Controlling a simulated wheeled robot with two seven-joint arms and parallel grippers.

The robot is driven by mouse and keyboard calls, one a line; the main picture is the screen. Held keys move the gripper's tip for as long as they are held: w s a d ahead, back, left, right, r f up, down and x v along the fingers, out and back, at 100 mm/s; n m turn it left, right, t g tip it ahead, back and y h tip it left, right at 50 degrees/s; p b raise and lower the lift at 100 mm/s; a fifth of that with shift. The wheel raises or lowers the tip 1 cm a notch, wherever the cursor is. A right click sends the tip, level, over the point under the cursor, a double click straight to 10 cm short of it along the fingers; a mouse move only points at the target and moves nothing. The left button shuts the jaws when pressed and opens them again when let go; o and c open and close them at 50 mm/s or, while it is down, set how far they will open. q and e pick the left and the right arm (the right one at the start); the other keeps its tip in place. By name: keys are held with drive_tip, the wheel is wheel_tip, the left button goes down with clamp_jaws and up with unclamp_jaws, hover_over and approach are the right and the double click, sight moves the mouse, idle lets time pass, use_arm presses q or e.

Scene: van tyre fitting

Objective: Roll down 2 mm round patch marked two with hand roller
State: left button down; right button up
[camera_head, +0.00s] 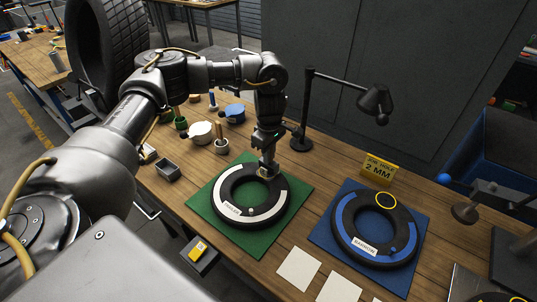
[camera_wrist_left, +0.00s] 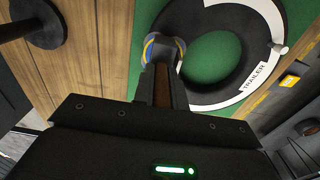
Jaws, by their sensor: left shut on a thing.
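My left gripper (camera_head: 268,165) points down over the far side of a black ring-shaped tyre piece (camera_head: 280,206), labelled TRAILER, on a green mat (camera_head: 208,190). In the left wrist view the gripper (camera_wrist_left: 162,88) is shut on the brown handle of what looks like the hand roller (camera_wrist_left: 162,78). Its head is by a grey, blue and yellow spot (camera_wrist_left: 164,46) on the tyre piece; I cannot tell whether it touches. No patch marked two is readable. My right gripper is not in view.
A yellow sign (camera_head: 378,168) reads JOB HOLE 2 MM. A black desk lamp (camera_head: 302,143) stands behind. Pots and tools, including a blue tin (camera_head: 235,113), stand at back left. White squares (camera_head: 298,268) lie in front. A blue bin (camera_head: 480,150) is at right.

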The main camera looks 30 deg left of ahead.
use_arm(q)
drive_tip(key=shift+w, duration=0.5)
drive_tip(key=shift+s+r+p, duration=0.1)
drive_tip(key=shift+s+p, duration=0.3)
drive_tip(key=shift+s, duration=0.4)
drive_tip(key=shift+w, duration=0.35)
drive_tip(key=shift+w+d+b, duration=0.1)
drive_tip(key=shift+w+b, duration=0.25)
drive_tip(key=shift+w, duration=0.1)
drive_tip(key=shift+s+p, duration=0.45)
drive_tip(key=shift+s, duration=0.35)
drive_tip(key=shift+w+b, duration=0.35)
drive_tip(key=shift+w, duration=0.45)
